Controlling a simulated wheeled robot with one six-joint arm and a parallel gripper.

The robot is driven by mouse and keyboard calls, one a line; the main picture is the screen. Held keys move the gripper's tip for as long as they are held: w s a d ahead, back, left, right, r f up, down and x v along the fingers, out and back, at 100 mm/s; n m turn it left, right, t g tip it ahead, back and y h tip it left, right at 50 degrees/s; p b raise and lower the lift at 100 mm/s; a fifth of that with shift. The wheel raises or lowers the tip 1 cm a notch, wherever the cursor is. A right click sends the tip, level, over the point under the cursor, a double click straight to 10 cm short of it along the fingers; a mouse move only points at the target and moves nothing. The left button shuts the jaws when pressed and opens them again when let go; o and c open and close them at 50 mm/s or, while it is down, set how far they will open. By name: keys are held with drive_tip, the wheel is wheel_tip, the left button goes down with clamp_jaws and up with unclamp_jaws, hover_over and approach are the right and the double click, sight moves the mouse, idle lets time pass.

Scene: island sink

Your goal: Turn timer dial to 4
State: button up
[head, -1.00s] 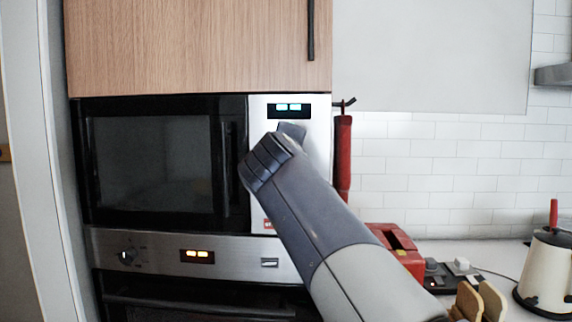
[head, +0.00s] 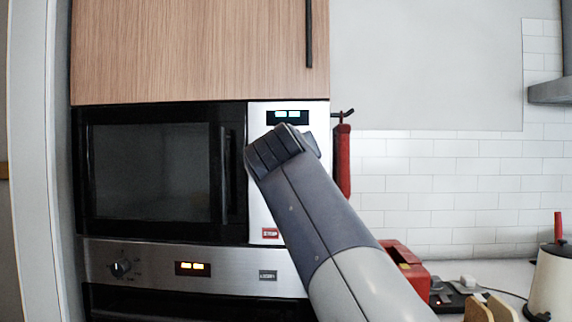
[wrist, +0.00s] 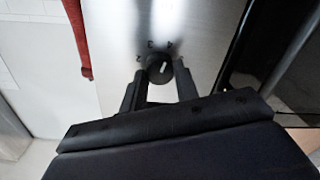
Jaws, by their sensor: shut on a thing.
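The timer dial (wrist: 158,70) is a round black knob with a short white mark, on a brushed metal panel in the wrist view. Numbers 2, 3 and 4 show around its far side. The white mark slants up and right, roughly towards the 4; its exact alignment is hard to tell. My gripper (wrist: 159,76) has one finger on each side of the dial and is shut on it. In the head view, my gripper (head: 281,150) is in front of the microwave's metal control panel (head: 262,207), and my arm hides the dial.
An oven panel with another knob (head: 121,268) is below. A red hanging item (head: 343,160) is right of the microwave.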

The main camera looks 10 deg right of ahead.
drive_tip(key=shift+f+m, duration=0.1)
drive_tip(key=shift+m, duration=0.5)
drive_tip(key=o, duration=1)
drive_tip(key=shift+c, duration=0.2)
drive_tip(key=b+v, duration=0.2)
drive_tip(key=v, duration=0.8)
drive_tip(key=shift+s, duration=0.35)
drive_tip(key=p+x, duration=0.1)
drive_tip(key=x, duration=0.9)
drive_tip(key=shift+w+p, duration=0.4)
